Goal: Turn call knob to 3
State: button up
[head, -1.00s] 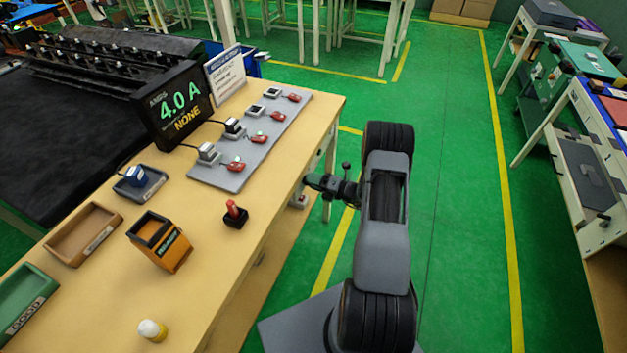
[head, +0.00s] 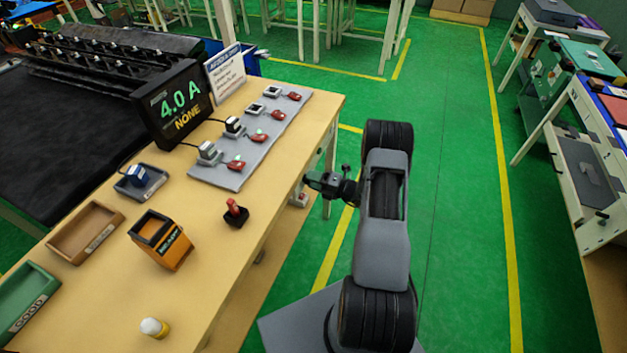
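No knob with readable numbers shows clearly, so I cannot tell the call knob's setting. A small pale box with a red part (head: 299,200) is on the table's side below the edge; it may be the knob, but it is too small to tell. A red-topped piece on a black base (head: 236,213) stands on the tabletop. My gripper (head: 311,181) is just off the table's right edge, close above the small pale box and apart from the tabletop. It points left. Its fingers are dark and small, and their opening cannot be made out.
An orange bin (head: 160,240), a brown tray (head: 86,232) and a green GOOD tray (head: 28,298) stand left. Green floor (head: 455,200) is clear at right.

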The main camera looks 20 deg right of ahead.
jog(key=o, duration=0.4)
jog(key=shift+d, duration=0.1)
jog(key=b+v, duration=0.1)
jog(key=v, duration=1.2)
jog(key=shift+s+d, duration=0.2)
jog(key=shift+s, duration=0.2)
